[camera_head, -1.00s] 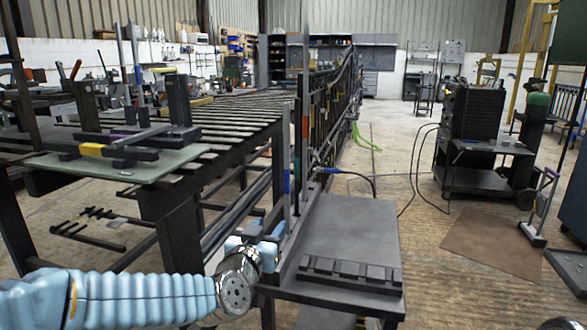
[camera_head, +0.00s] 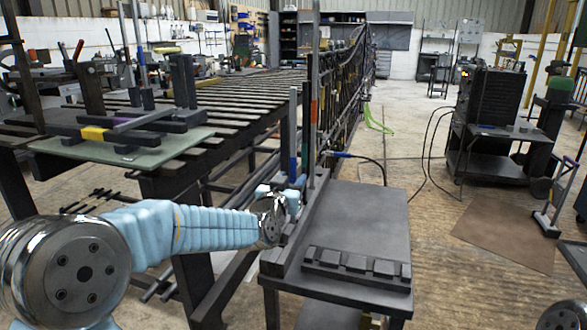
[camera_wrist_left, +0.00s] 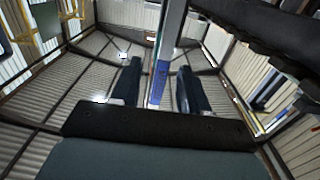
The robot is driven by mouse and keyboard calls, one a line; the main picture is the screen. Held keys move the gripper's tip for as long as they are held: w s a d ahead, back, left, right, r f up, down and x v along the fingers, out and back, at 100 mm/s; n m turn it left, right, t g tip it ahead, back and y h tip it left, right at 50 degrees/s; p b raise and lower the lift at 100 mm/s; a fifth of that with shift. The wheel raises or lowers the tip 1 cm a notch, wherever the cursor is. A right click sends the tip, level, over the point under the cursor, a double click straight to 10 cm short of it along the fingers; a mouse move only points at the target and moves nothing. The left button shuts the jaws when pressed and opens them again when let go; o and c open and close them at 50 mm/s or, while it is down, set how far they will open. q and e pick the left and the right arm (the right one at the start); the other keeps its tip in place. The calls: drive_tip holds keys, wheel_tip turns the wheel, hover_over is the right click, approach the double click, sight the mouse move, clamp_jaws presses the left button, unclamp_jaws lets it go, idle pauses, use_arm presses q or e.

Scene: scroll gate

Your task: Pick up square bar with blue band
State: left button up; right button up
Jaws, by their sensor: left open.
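The square bar with the blue band (camera_head: 293,128) stands upright at the left edge of the dark side table, beside other upright bars. Its blue band (camera_wrist_left: 159,84) shows between my fingers in the left wrist view. My left gripper (camera_head: 295,190) is low on the bars in the head view, partly hidden among them. In the left wrist view my left gripper (camera_wrist_left: 158,88) is open, with one finger on each side of the bar and gaps showing on both sides. The bar's lower part is hidden behind my gripper body. My right gripper is not in view.
A taller grey bar (camera_head: 316,60) and a bar with an orange band stand close to the right. The dark side table (camera_head: 365,220) has a row of dark blocks (camera_head: 357,267) at its front. The slatted workbench (camera_head: 235,105) is to the left.

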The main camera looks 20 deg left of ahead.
sight(292, 178)
use_arm(q)
drive_tip(key=shift+w, duration=1.5)
clamp_jaws()
drive_tip(key=shift+r, duration=0.1)
